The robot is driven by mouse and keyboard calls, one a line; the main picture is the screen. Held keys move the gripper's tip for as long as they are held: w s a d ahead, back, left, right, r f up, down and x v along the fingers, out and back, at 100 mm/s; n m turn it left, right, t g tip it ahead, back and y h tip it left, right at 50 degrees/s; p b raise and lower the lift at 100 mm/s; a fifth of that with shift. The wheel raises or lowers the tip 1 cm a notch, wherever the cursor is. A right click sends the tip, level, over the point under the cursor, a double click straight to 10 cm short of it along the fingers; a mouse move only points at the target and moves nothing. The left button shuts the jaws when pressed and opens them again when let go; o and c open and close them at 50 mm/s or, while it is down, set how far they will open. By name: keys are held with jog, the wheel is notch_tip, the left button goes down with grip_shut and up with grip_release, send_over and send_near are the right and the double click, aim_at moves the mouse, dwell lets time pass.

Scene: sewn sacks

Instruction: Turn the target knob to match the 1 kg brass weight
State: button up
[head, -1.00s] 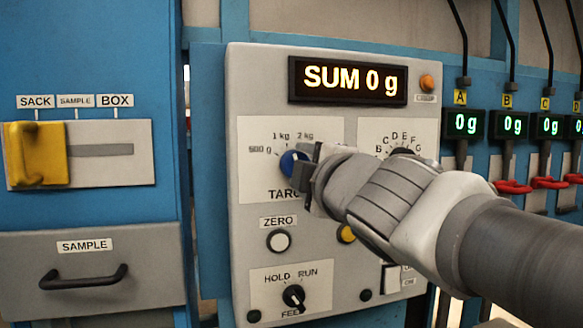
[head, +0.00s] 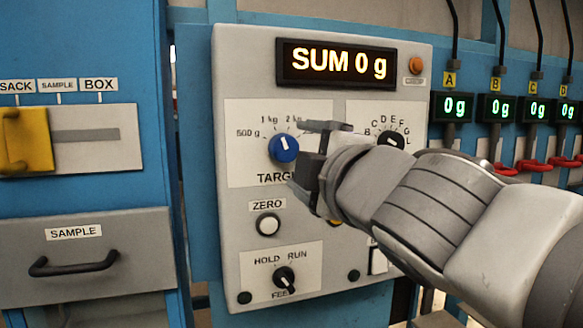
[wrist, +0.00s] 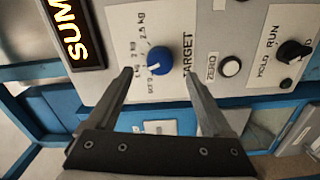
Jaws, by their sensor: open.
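The target knob (head: 284,148) is blue with a white pointer line, on a white plate marked 500 g, 1 kg, 2 kg and further labels partly hidden by my gripper. Its line points up and slightly left, about at the 1 kg mark. The knob also shows in the wrist view (wrist: 160,60), where the plate appears turned sideways. My gripper (head: 309,158) is open, just right of the knob and standing off the panel. In the wrist view its two fingers (wrist: 157,76) are spread on either side of the knob, apart from it. No brass weight is in view.
The grey panel also has a SUM 0 g display (head: 336,63), a lettered selector knob (head: 390,140), a white ZERO button (head: 268,224) and a FEED knob (head: 285,277). A SAMPLE drawer (head: 80,262) and yellow slider (head: 25,140) are left; scale displays (head: 454,106) are right.

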jog(key=p+v, duration=0.1)
jog(key=v, duration=1.1)
